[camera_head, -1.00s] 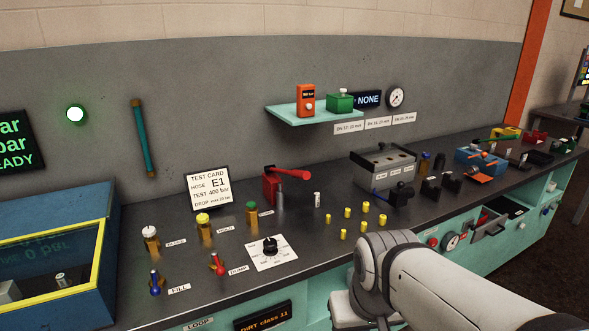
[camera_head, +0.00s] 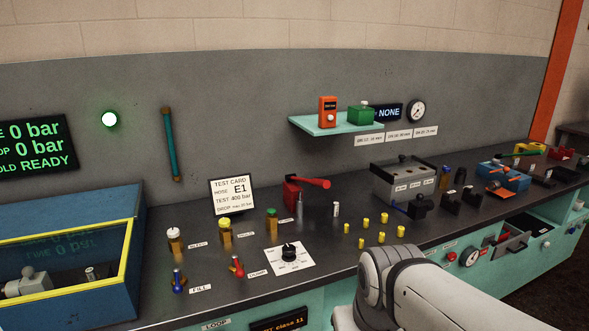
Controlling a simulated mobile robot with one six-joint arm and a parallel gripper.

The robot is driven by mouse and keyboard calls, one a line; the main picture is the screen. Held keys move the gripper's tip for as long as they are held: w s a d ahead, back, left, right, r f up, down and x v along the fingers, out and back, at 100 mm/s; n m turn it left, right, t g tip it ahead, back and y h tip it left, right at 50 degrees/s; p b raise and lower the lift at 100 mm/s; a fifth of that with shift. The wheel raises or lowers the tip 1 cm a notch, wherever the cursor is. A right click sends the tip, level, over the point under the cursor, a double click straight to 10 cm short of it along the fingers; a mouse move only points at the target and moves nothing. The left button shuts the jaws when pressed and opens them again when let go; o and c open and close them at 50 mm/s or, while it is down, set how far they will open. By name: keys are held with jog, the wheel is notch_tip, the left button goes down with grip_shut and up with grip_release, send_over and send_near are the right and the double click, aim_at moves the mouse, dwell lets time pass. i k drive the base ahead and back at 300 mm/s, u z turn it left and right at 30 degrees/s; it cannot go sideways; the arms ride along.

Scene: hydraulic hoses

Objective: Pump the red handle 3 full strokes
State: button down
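The red handle (camera_head: 315,183) sticks out to the right from the top of a red pump block (camera_head: 291,193) on the dark bench top, near the back wall. It lies close to level. A small metal cylinder stands just in front of it. Nothing touches the handle. My arm comes in at the lower right, with a pale rounded joint in front of the bench. My gripper is out of the frame, so its state is hidden.
A test card (camera_head: 231,194) stands left of the pump. Valves with white, yellow and green caps, two toggles and a black dial (camera_head: 289,252) sit in front. A blue box (camera_head: 132,265) fills the left. The display (camera_head: 38,145) reads 0 bar, READY.

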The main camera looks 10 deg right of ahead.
aim_at(324, 184)
jog(key=i, duration=0.85)
jog(key=z, duration=0.05)
